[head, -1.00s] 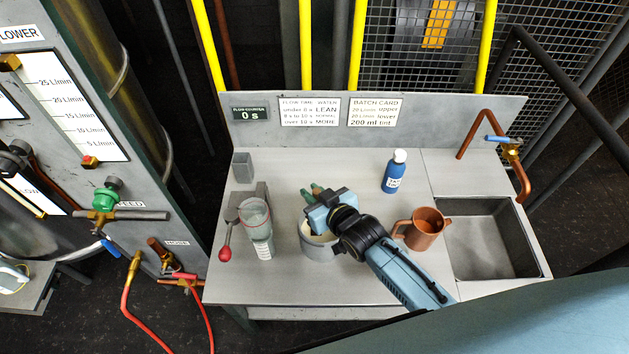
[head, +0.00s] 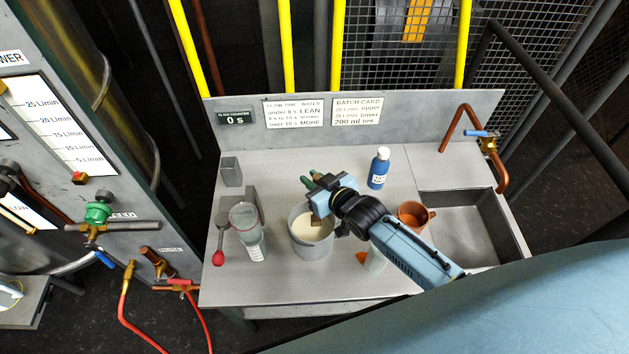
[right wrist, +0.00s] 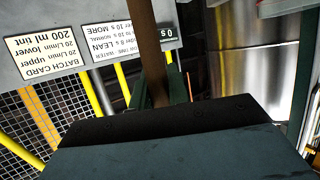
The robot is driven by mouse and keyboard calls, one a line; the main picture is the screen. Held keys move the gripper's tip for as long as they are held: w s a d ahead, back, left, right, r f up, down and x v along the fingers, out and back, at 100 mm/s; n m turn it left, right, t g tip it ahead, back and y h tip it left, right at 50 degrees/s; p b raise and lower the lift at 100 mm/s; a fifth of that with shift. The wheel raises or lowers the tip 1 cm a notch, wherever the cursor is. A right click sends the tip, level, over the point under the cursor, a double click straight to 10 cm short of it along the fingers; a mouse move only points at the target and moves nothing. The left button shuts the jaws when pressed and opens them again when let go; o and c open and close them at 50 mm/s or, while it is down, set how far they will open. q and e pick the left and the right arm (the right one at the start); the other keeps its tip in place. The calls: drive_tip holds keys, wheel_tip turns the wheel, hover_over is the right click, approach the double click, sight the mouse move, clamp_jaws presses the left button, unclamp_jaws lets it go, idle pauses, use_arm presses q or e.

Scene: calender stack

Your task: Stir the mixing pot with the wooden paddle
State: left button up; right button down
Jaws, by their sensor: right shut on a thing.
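The grey mixing pot (head: 311,249) stands on the bench in the head view with pale cream liquid in it. My right gripper (head: 312,180) is over the pot's far side, shut on the wooden paddle. A short brown part of the paddle (head: 317,220) shows below the gripper at the liquid; its lower end is hidden. In the right wrist view the brown paddle shaft (right wrist: 152,55) stands upright between the fingers. My left gripper is not in view.
A clear beaker (head: 246,230) and a red-knobbed lever (head: 218,257) are left of the pot. A blue bottle (head: 379,168) stands behind right. A copper jug (head: 414,214) is partly behind my arm, near the sink (head: 465,235). A small orange thing (head: 362,257) lies beside my forearm.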

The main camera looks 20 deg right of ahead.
wheel_tip(320, 180, up, 12)
drive_tip(key=a, duration=0.1)
drive_tip(key=shift+s+a+r, duration=0.25)
drive_tip(key=shift+s+a, duration=0.1)
drive_tip(key=shift+s, duration=0.1)
idle(0.4)
idle(0.4)
